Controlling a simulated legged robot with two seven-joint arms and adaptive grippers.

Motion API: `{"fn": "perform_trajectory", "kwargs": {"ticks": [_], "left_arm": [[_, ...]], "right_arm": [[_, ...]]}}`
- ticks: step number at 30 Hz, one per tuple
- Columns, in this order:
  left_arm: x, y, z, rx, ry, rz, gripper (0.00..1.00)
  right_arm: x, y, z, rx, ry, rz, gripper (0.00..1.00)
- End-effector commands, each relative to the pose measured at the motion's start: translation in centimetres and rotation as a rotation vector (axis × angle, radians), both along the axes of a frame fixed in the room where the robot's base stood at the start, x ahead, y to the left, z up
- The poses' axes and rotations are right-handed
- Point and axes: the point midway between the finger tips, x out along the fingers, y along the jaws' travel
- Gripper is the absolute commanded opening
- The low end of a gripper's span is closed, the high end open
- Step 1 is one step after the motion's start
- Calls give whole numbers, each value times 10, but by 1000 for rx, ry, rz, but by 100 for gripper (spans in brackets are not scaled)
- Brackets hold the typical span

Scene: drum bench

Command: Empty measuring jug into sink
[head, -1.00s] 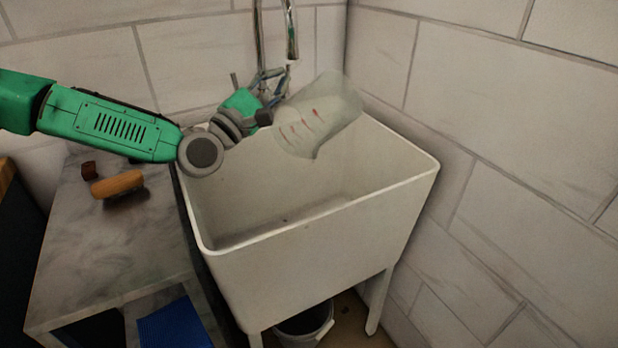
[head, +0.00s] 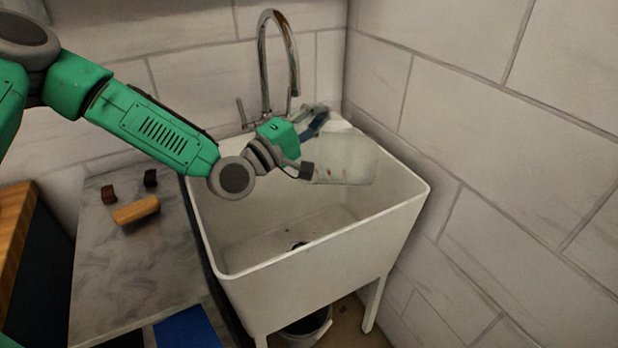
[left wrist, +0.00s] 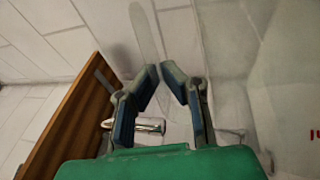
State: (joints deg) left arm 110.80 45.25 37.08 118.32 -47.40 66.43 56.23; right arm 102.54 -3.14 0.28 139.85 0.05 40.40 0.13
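The measuring jug (head: 348,160) is clear with red markings. It hangs tipped on its side, nearly level, above the back right part of the white sink (head: 248,265). My left gripper (head: 316,144) is at the jug's left end and holds it in the air. In the left wrist view the fingers (left wrist: 163,82) are almost together around a thin clear part, which looks like the handle. The jug's wall with red marks (left wrist: 318,134) shows at the right edge there. I cannot see any liquid in the jug or falling from it. My right gripper is not in view.
A chrome tap (head: 266,65) rises at the sink's back edge, close behind my left gripper. A marble-topped bench (head: 115,270) on the left bears an orange-brown brush-like block (head: 136,210) and two small dark blocks. Tiled walls close in behind and right. A bucket (head: 305,328) stands under the sink.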

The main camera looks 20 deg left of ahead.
Motion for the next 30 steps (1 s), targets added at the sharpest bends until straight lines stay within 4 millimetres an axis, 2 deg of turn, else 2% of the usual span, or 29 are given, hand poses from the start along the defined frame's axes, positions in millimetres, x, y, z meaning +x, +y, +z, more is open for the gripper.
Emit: {"fn": "perform_trajectory", "kwargs": {"ticks": [1, 3, 15, 24, 30], "left_arm": [[-1, -10, 5, 39, 0, -5, 0], [-1, -20, 5, 94, -5, -4, 0], [-5, -72, -13, 411, -20, 0, 0], [-7, -110, 5, 566, -29, 4, 0], [-9, -137, 2, 765, -39, 4, 0]], "right_arm": [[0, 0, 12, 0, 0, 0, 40], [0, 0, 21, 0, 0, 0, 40], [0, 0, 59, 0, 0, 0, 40], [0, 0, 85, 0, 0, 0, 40], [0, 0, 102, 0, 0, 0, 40]]}}
